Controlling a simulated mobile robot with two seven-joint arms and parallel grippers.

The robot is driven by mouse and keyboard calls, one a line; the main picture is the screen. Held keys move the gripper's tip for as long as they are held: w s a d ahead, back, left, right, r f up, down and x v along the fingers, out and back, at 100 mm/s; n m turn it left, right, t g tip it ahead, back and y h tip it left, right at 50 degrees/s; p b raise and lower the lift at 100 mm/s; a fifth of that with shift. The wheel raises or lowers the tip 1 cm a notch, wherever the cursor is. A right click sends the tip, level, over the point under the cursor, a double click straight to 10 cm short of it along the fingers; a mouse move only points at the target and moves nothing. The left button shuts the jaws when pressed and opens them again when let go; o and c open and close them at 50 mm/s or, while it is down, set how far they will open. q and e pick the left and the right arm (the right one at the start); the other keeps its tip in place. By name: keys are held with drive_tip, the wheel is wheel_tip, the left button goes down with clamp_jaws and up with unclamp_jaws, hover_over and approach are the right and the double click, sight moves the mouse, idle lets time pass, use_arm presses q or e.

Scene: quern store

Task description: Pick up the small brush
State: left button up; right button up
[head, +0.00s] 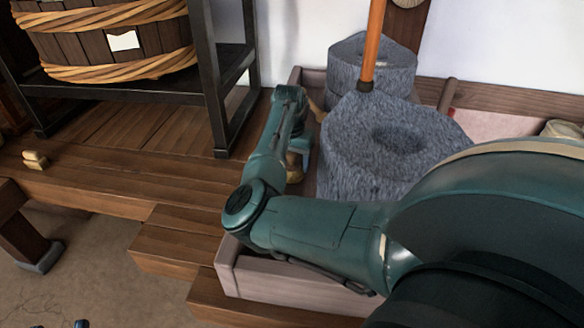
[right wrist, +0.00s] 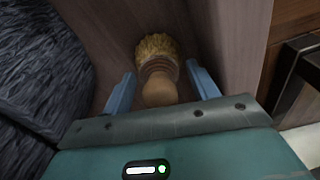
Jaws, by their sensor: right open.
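The small brush (right wrist: 158,72) has a rounded wooden handle end, a ribbed neck and yellow bristles. In the right wrist view it lies between the two blue fingers of my right gripper (right wrist: 160,75). The fingers are open, with a gap on each side of the brush. In the head view my right gripper (head: 299,143) reaches down into the trough beside the grey stone, and a tan part of the brush (head: 293,170) shows below it. My arm hides much of that spot.
The wooden trough (head: 290,278) holds the large grey millstone (head: 350,155), with an upright orange pole (head: 374,45) above it. Trough walls and rough stone closely flank the gripper. A black stand (head: 215,75) with a wooden tub (head: 105,42) is at left. The plank floor (head: 120,170) is mostly clear.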

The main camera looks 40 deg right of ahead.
drive_tip(key=shift+r, duration=0.1)
drive_tip(key=shift+c, duration=1.2)
drive_tip(key=c, duration=0.5)
drive_tip(key=shift+c, duration=0.2)
drive_tip(key=shift+r, duration=0.3)
wheel_tip(320, 180, up, 3)
drive_tip(key=shift+p, duration=0.95)
wheel_tip(320, 180, up, 6)
drive_tip(key=shift+f+p, duration=0.15)
drive_tip(key=shift+p, duration=1.05)
drive_tip(key=shift+r, duration=0.25)
use_arm(q)
drive_tip(key=shift+s+a+f+m+y, duration=0.15)
drive_tip(key=shift+s+a+m+y, duration=0.05)
drive_tip(key=shift+a+m+y, duration=0.25)
use_arm(e)
drive_tip(key=shift+r, duration=0.1)
